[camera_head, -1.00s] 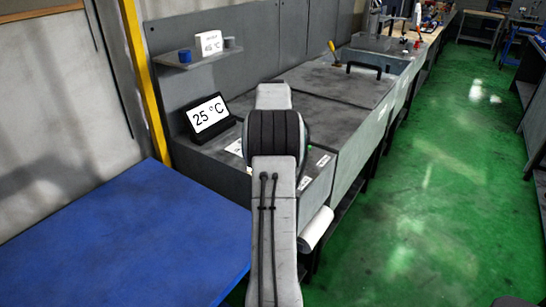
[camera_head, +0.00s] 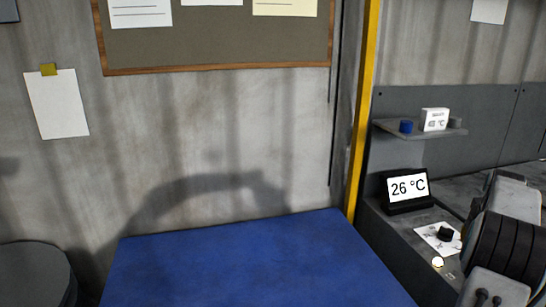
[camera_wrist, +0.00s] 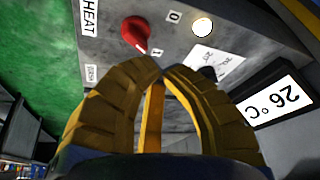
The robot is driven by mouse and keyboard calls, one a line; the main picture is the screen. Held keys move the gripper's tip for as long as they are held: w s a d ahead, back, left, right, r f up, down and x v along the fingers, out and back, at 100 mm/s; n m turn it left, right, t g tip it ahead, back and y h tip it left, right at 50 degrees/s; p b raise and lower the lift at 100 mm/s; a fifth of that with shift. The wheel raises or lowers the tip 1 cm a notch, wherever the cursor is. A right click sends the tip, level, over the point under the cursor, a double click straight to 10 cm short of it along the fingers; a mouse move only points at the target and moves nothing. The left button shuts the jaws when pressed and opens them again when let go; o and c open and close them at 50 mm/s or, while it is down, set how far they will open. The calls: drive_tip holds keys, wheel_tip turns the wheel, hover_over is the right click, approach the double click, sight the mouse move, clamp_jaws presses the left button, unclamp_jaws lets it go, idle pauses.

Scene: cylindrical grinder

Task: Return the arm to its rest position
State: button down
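My gripper (camera_wrist: 161,70) has yellow-and-black fingers whose tips meet, with nothing seen held between them. It is over the front of the grey bench. My arm (camera_head: 500,250) shows at the right edge in the head view; the gripper is hidden there. A red knob (camera_wrist: 134,34) beside the HEAT label (camera_wrist: 90,15) is beyond the fingertips, apart from them. Its narrow end points toward the 1 mark. A round lamp (camera_wrist: 202,27) glows pale yellow, and also shows in the head view (camera_head: 437,262). The black display (camera_head: 407,188) reads 26 °C.
A blue table (camera_head: 250,265) with a bare top stands in front of the wall. A yellow post (camera_head: 362,110) stands between it and the grey bench. A small shelf (camera_head: 420,130) holds a blue cylinder and a white box. A dark round object (camera_head: 35,272) is lower left.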

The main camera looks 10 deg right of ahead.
drive_tip(key=shift+f, duration=0.1)
drive_tip(key=s+a+f+g+y, duration=0.2)
drive_tip(key=s+a+f+y, duration=0.1)
drive_tip(key=s+a+f, duration=0.55)
drive_tip(key=s+a+r+n+t, duration=0.1)
drive_tip(key=s+a+r+n, duration=0.1)
drive_tip(key=a, duration=1.1)
drive_tip(key=s+a+r+n+t, duration=0.1)
drive_tip(key=a+r+n, duration=0.3)
drive_tip(key=a, duration=0.9)
drive_tip(key=s+a+r+n+t, duration=0.1)
drive_tip(key=s+a+r+n, duration=0.2)
drive_tip(key=a, duration=0.9)
drive_tip(key=shift+s+a+r+n+y, duration=0.2)
drive_tip(key=shift+s+a+n+y, duration=0.15)
drive_tip(key=shift+n, duration=0.65)
